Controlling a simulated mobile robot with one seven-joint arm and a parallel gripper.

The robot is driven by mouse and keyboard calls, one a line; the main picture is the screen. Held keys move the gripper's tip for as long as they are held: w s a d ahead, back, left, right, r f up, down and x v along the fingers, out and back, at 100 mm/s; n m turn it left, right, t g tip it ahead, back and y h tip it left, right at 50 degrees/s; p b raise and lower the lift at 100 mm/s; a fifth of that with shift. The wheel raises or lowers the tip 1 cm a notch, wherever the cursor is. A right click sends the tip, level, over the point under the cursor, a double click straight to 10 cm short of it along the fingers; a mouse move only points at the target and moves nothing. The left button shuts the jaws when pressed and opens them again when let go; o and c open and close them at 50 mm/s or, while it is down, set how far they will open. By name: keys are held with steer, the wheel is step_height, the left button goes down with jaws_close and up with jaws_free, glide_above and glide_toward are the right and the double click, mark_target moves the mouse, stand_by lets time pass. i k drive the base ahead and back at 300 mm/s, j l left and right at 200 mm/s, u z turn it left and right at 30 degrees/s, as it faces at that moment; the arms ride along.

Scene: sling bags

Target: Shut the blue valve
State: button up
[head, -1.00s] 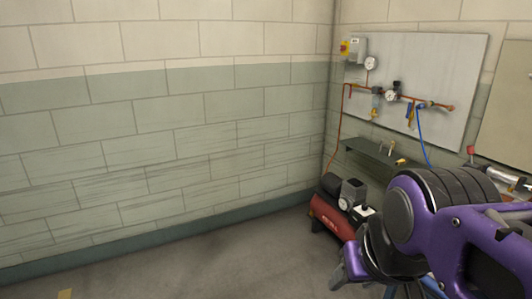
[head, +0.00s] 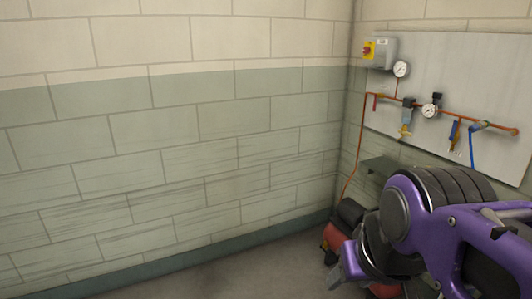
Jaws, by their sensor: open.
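The blue valve handle (head: 454,133) hangs down, roughly upright, from the copper pipe on the wall panel, right of the middle gauge. Its exact angle to the pipe is hard to read at this size. My gripper (head: 390,281) is low at the bottom edge, largely hidden by my purple arm, and seems empty and open. It is well below and in front of the valve, not touching it.
The copper pipe (head: 468,120) also carries a red handle (head: 376,101), a yellow-handled part (head: 404,131) and gauges (head: 431,111). A blue hose (head: 472,150) hangs at right. A dark shelf (head: 379,167) and red compressor (head: 335,240) stand below. Floor at left is clear.

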mark_target(454, 123)
steer(key=i+j+z, duration=0.1)
steer(key=i+z, duration=0.2)
steer(key=i, duration=0.2)
steer(key=i+j+z, duration=0.25)
steer(key=i, duration=0.2)
steer(key=i+j+z, duration=0.15)
steer(key=i+z, duration=0.3)
steer(key=i+j+z, duration=0.2)
steer(key=z, duration=0.2)
steer(key=i+j+z, duration=0.25)
steer(key=j+z, duration=0.2)
steer(key=i+j+z, duration=0.2)
steer(key=j+z, duration=0.25)
steer(key=l, duration=0.1)
